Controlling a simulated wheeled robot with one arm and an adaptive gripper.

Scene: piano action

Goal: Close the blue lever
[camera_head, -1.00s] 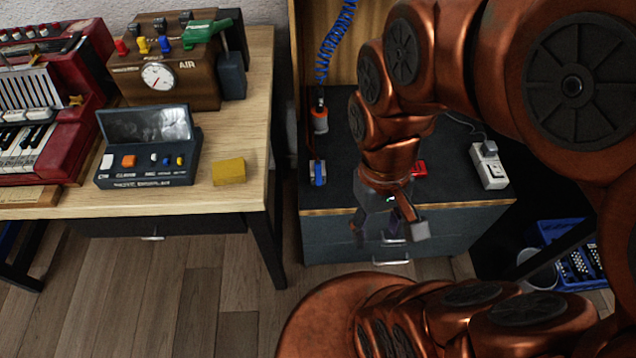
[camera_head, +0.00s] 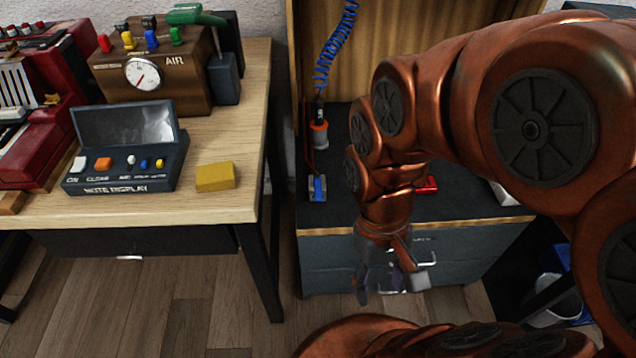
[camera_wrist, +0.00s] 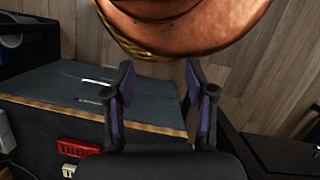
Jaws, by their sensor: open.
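A blue lever (camera_head: 152,39) stands on top of the brown AIR box (camera_head: 185,92), between a yellow lever (camera_head: 127,40) and a green lever (camera_head: 177,36). Its exact tilt is too small to tell. A red lever (camera_head: 104,44) is at the left end of the row. My gripper (camera_head: 390,284) hangs in front of the dark drawer cabinet, far to the right of and lower than the box. In the wrist view its two fingers (camera_wrist: 162,100) are apart with nothing between them. The blue lever is not in the wrist view.
The note display (camera_head: 120,172) and a yellow block (camera_head: 215,177) lie on the wooden table (camera_head: 225,212) in front of the box. A blue-handled piece (camera_head: 318,188) and a red object (camera_head: 427,186) lie on the dark cabinet (camera_head: 330,215). A red accordion (camera_head: 45,135) stands at the far left.

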